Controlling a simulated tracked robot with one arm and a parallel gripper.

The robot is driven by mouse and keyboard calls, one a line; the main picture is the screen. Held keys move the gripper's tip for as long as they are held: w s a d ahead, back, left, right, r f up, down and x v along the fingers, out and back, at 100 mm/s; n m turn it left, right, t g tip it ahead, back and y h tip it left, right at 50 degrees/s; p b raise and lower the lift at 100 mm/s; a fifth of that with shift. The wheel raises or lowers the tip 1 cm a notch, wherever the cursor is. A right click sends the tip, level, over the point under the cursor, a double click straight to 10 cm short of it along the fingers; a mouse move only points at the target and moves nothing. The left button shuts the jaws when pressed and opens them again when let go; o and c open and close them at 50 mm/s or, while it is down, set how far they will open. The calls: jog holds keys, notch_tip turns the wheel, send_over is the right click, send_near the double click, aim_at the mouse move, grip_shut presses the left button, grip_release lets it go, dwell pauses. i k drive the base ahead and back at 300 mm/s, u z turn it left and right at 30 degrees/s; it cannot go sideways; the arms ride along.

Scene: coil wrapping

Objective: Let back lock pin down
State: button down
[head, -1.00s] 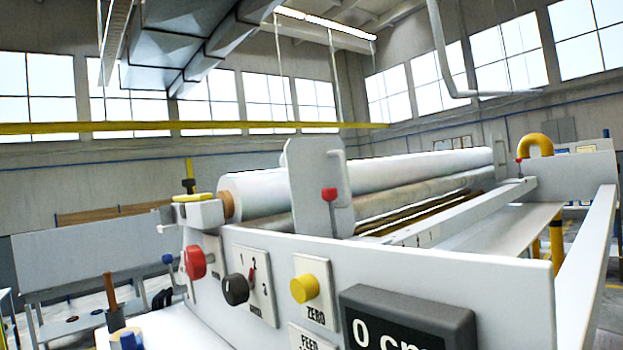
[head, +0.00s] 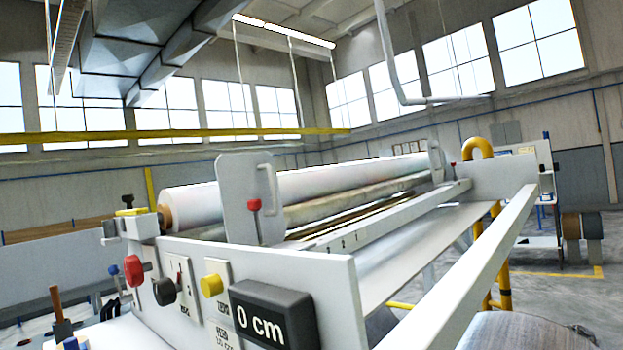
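The wrapping machine (head: 300,255) runs away from me towards the right. A red-knobbed pin (head: 254,206) stands upright at the near plate (head: 233,190) with its handle. A second, much smaller red-topped pin (head: 452,164) shows at the far end plate (head: 437,158), beside a yellow hooped post (head: 478,149). It is too small to tell whether it is raised or lowered. A white roll (head: 300,186) lies between the plates. My gripper is out of view.
The near panel has a red knob (head: 133,269), black dial (head: 165,291), yellow button (head: 211,285) and a display (head: 272,315) reading 0 cm. A long white side rail (head: 455,265) runs along the right. Open floor (head: 580,285) lies beyond it, and a large round drum-like thing (head: 515,330) sits lower right.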

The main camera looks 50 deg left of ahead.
aim_at(254, 205)
jog(key=z, duration=0.85)
jog(key=k, duration=1.15)
jog(key=u, duration=1.1)
jog(key=i, duration=1.1)
